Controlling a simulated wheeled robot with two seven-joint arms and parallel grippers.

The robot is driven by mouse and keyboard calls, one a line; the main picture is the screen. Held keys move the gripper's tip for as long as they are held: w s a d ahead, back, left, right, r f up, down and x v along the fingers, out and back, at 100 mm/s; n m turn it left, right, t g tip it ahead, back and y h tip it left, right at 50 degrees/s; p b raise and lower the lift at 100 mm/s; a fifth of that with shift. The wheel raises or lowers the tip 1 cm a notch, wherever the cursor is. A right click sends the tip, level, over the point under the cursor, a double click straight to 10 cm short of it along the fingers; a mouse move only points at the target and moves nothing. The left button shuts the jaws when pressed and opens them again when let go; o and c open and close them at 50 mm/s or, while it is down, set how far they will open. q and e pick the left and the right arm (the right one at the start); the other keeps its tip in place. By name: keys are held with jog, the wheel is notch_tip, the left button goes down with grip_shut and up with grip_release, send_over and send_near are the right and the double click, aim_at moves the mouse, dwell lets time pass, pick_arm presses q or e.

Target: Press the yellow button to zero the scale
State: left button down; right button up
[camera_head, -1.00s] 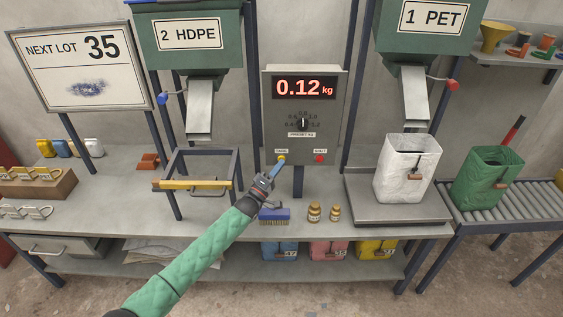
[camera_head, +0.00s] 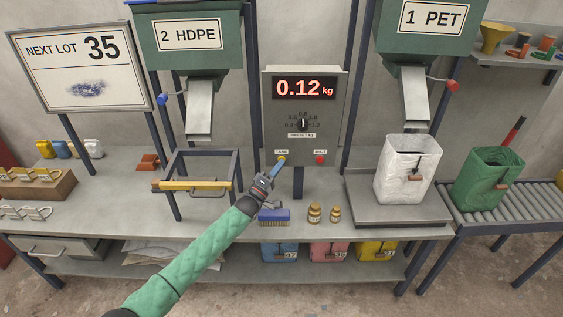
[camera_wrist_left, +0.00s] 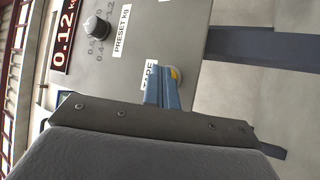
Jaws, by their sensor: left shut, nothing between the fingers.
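The yellow button (camera_head: 281,159) sits under a small label at the lower left of the grey scale box (camera_head: 275,125). The display (camera_head: 304,88) reads 0.12 kg. My left gripper (camera_head: 279,163) is shut and empty, its blue fingertips at the yellow button. In the left wrist view the shut fingers (camera_wrist_left: 162,88) overlap the yellow button (camera_wrist_left: 175,75) beside the TARE label (camera_wrist_left: 149,75). I cannot tell whether they touch it or press it in. My right gripper is not in view.
A red button (camera_head: 320,158) is on the box's lower right. A white bag (camera_head: 405,170) stands on the scale platform (camera_head: 395,213). A yellow-barred frame (camera_head: 192,185) stands left.

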pick_arm(q)
jog(key=shift+w, duration=0.15)
dwell(0.5)
jog(key=shift+s+p, duration=0.3)
jog(key=shift+s, duration=0.55)
jog(key=shift+s, duration=0.1)
jog(key=s+p, duration=0.2)
jog(key=s, duration=0.3)
dwell(0.7)
